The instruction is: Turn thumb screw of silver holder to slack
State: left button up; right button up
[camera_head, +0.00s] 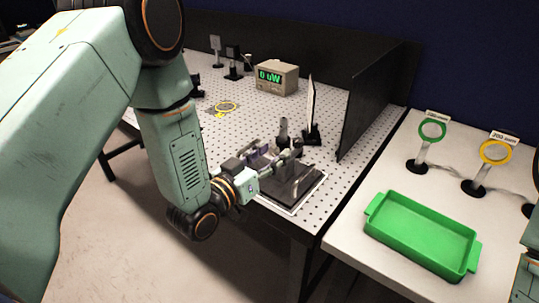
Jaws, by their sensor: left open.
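My left gripper (284,154) reaches in from the left over the front right corner of the perforated table. It is open, and its fingers point right and away from me. A small dark grey upright post holder (283,130) stands right at the fingertips, and its lower part is hidden by them. I cannot tell for sure that this is the silver holder, or whether the fingers touch it. Its thumb screw is too small and too covered to make out. My right gripper is out of view.
A dark square plate (300,190) lies under the gripper. A white upright screen (310,104) on a black base stands just behind. A black panel (375,100) bounds the table's right side. A meter (277,78) reads 0 uW. A green tray (420,236) and ringed lens holders (431,132) occupy the right table.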

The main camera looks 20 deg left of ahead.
pick_arm(q)
jog(key=shift+a, duration=0.15)
jog(key=shift+c, duration=0.8)
jog(key=shift+s, duration=0.15)
jog(key=shift+c, duration=1.4)
grip_shut()
jog(key=shift+n, duration=0.3)
jog(key=n, duration=0.4)
jog(key=n+p, duration=0.1)
jog(key=n, duration=0.9)
jog(key=shift+n, duration=0.4)
jog(key=shift+n+p, duration=0.45)
jog(key=shift+n, duration=1.75)
